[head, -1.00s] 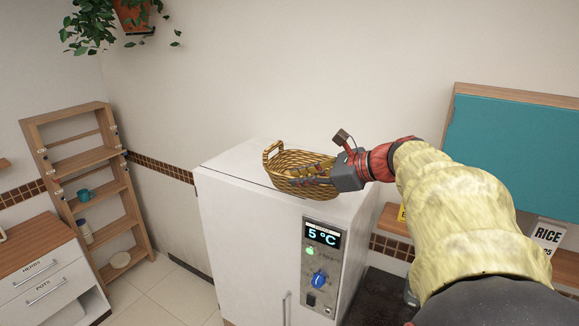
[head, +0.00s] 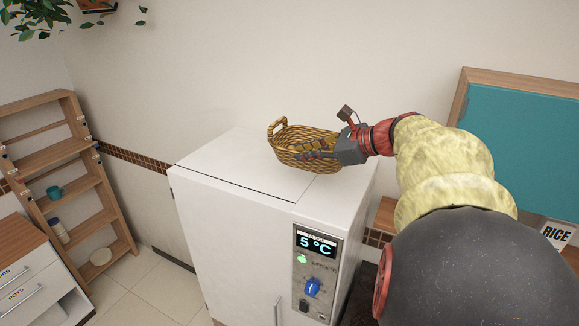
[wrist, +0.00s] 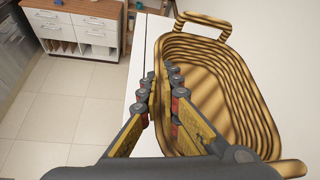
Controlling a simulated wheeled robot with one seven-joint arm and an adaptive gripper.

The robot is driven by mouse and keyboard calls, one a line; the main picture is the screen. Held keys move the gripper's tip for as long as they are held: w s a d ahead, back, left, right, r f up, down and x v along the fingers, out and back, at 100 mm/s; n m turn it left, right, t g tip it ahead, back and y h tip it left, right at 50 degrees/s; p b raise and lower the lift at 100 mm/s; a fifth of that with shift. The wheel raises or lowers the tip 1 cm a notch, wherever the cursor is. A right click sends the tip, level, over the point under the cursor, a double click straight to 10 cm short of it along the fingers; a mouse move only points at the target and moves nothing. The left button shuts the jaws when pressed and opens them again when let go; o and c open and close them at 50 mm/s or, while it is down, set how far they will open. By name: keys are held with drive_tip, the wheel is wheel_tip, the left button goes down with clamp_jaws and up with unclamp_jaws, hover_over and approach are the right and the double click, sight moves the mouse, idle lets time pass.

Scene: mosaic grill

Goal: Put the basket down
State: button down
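A woven wicker basket (head: 292,140) with looped end handles is over the white top of the fridge (head: 222,160), towards its right side. I cannot tell whether its bottom touches the top. My gripper (head: 300,152) reaches in from the right along the basket's near side. In the wrist view, the fingers of my gripper (wrist: 160,85) straddle the wall of the basket (wrist: 225,85), one inside and one outside, and appear shut on it. The inside of the basket looks empty. The outside finger hides part of the wall.
The fridge front carries a 5 °C control panel (head: 315,270). Free room is on the fridge top left of the basket. A wooden shelf rack (head: 70,180) and drawer cabinet (head: 30,270) stand at the left. A teal board (head: 520,130) hangs at the right.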

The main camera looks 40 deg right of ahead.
drive_tip(key=w+d+f, duration=0.1)
drive_tip(key=w+f, duration=0.3)
drive_tip(key=w+d+f+p, duration=0.1)
drive_tip(key=w+f, duration=0.1)
drive_tip(key=shift+w+d, duration=0.1)
drive_tip(key=shift+d, duration=0.25)
drive_tip(key=shift+w+f, duration=0.15)
drive_tip(key=shift+f, duration=0.1)
drive_tip(key=f, duration=0.1)
drive_tip(key=f+p, duration=0.1)
drive_tip(key=f, duration=0.1)
drive_tip(key=shift+w+d, duration=0.2)
drive_tip(key=shift+w, duration=0.05)
drive_tip(key=shift+s+a+f, duration=0.1)
drive_tip(key=shift+f, duration=0.15)
drive_tip(key=shift+f, duration=0.2)
drive_tip(key=c, duration=2)
unclamp_jaws()
drive_tip(key=shift+c, duration=0.2)
drive_tip(key=shift+r, duration=0.15)
